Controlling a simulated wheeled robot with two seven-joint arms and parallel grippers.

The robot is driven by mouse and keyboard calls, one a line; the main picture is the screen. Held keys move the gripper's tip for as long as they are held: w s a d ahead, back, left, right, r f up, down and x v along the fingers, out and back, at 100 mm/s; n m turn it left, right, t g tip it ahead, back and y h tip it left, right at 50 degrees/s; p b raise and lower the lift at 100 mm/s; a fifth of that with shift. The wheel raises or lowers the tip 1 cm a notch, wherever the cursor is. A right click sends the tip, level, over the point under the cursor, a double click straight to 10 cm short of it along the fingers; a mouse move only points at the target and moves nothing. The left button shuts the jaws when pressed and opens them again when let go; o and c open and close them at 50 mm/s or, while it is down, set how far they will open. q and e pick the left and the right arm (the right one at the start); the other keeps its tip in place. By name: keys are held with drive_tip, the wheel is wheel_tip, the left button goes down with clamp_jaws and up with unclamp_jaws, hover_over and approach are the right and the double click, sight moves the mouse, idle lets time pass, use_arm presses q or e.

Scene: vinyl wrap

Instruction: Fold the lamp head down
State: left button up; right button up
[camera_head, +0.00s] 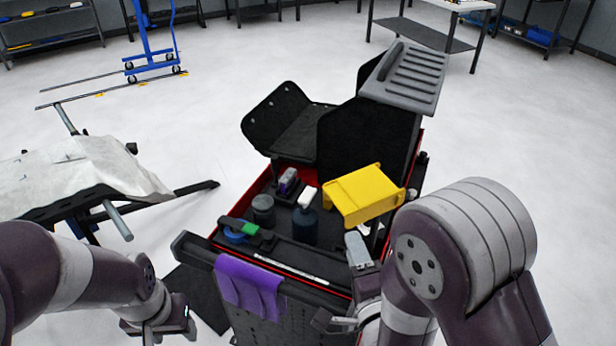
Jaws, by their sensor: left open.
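A small grey upright piece (357,249), which looks like the lamp head, stands tilted up at the front right of the tool cart (268,264). Its lower part is partly hidden by my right arm, so its hinge cannot be made out. My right gripper (340,322) is low in front of the cart, below the lamp and apart from it as far as I can see; its fingers are partly hidden by the arm. My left gripper (154,332) is open and empty at the bottom edge, left of the cart.
The cart top holds a yellow bin (362,194), a dark bottle (305,220), a dark jar (263,209) and a green-and-blue tool (243,230). A purple cloth (248,285) hangs over its front bar. A covered stand (75,180) is at left.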

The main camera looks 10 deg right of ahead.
drive_tip(key=r, duration=0.1)
use_arm(q)
wheel_tip(320, 180, up, 3)
drive_tip(key=shift+f+p, duration=0.1)
drive_tip(key=shift+p, duration=1.05)
use_arm(e)
approach(333, 183)
drive_tip(key=shift+m+t, duration=0.3)
drive_tip(key=shift+t, duration=0.1)
drive_tip(key=w, duration=0.2)
drive_tip(key=w+f, duration=0.1)
drive_tip(key=w, duration=0.2)
drive_tip(key=shift+w, duration=0.35)
clamp_jaws()
